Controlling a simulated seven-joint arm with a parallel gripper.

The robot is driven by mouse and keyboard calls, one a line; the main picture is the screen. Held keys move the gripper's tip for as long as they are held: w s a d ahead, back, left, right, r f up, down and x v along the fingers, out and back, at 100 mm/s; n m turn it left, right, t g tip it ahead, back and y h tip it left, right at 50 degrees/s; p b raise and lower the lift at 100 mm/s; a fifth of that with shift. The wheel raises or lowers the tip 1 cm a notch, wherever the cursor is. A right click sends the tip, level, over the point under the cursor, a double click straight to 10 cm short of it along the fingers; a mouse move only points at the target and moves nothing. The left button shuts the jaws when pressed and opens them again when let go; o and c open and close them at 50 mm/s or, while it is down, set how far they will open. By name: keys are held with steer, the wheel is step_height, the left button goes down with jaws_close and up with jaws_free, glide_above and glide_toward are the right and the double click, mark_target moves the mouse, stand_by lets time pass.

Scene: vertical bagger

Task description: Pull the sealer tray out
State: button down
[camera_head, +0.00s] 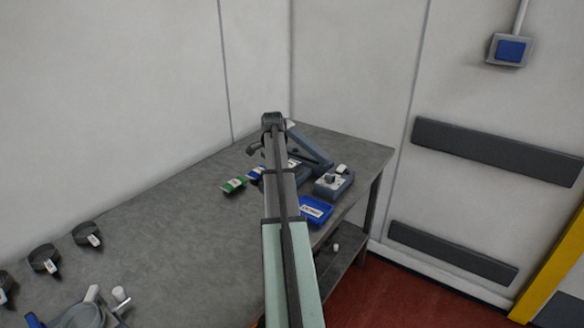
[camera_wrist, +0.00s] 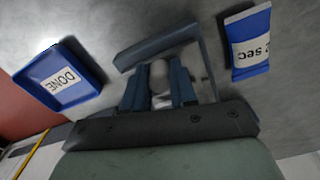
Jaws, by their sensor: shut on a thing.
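In the wrist view my gripper (camera_wrist: 159,84) has its two blue-grey fingers closed around a pale grey, knob-like piece (camera_wrist: 160,72). I cannot tell for sure whether this piece belongs to the sealer tray. A dark blue-grey bar with a side arm (camera_wrist: 152,46) lies just past the fingertips and frames them. In the head view the sealer (camera_head: 311,147) is a dark blue-grey device with a slanted upper part, near the far right corner of the table. My arm covers part of it there, and my fingertips are hidden.
A blue tray marked DONE (camera_head: 315,210) lies near the table's right edge, beside a grey box with a knob (camera_head: 333,185). A green packet (camera_head: 234,185) and a blue packet (camera_wrist: 248,50) lie near the sealer. The middle of the table (camera_head: 180,230) is clear. Walls stand close behind.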

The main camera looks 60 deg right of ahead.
steer(key=shift+a, duration=0.75)
steer(key=c, duration=0.7)
jaws_free()
steer(key=shift+c, duration=0.2)
steer(key=shift+r, duration=2.5)
steer(key=shift+r, duration=0.1)
